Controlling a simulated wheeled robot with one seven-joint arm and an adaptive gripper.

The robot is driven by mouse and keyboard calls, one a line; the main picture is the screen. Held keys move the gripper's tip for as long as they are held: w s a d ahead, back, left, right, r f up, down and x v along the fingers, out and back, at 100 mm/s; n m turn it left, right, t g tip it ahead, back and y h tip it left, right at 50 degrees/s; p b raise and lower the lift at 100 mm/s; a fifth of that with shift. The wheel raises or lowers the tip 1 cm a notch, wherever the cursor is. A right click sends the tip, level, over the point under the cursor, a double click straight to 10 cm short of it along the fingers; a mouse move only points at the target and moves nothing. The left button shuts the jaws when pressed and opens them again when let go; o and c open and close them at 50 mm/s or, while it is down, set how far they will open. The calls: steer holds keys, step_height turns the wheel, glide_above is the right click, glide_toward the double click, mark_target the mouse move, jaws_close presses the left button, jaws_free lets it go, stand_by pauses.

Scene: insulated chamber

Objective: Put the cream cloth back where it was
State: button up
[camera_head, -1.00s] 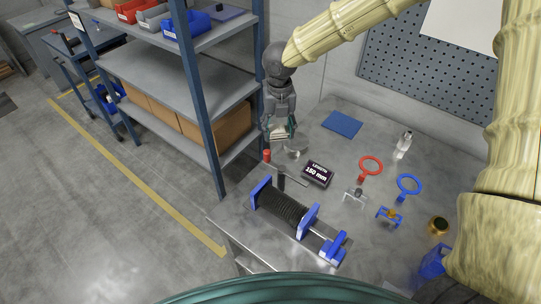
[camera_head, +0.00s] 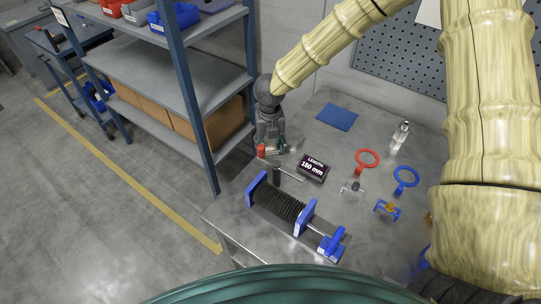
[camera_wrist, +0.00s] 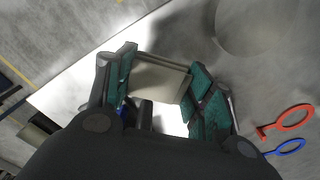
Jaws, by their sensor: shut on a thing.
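The cream cloth (camera_wrist: 160,78) is a small folded pad between the two teal finger pads of my gripper (camera_wrist: 163,90) in the wrist view. My gripper is shut on it. In the head view my gripper (camera_head: 271,147) hangs low over the back left part of the metal bench (camera_head: 350,155), beside a small red-topped piece. The cloth is mostly hidden by the fingers there, and I cannot tell whether it touches the bench.
A fixture with black bellows (camera_head: 279,202) and blue end plates stands in front of my gripper. A length display (camera_head: 313,168), blue mat (camera_head: 337,117), red ring (camera_head: 367,158) and blue ring (camera_head: 406,178) lie to the right. Shelving (camera_head: 183,100) stands close on the left.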

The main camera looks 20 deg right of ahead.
mark_target(270, 155)
steer(key=shift+s+f, duration=0.15)
steer(key=shift+f, duration=0.1)
steer(key=shift+w+f, duration=0.2)
steer(key=shift+f, duration=0.3)
step_height(270, 155, down, 3)
steer(key=shift+s+r+p, duration=0.15)
steer(key=shift+r+p, duration=0.05)
steer(key=shift+p, duration=0.45)
steer(key=shift+f, duration=0.6)
steer(key=shift+f, duration=0.15)
steer(key=o, duration=1.1)
steer(key=shift+c, duration=0.2)
step_height(270, 155, up, 12)
steer(key=b, duration=0.2)
steer(key=shift+b, duration=0.35)
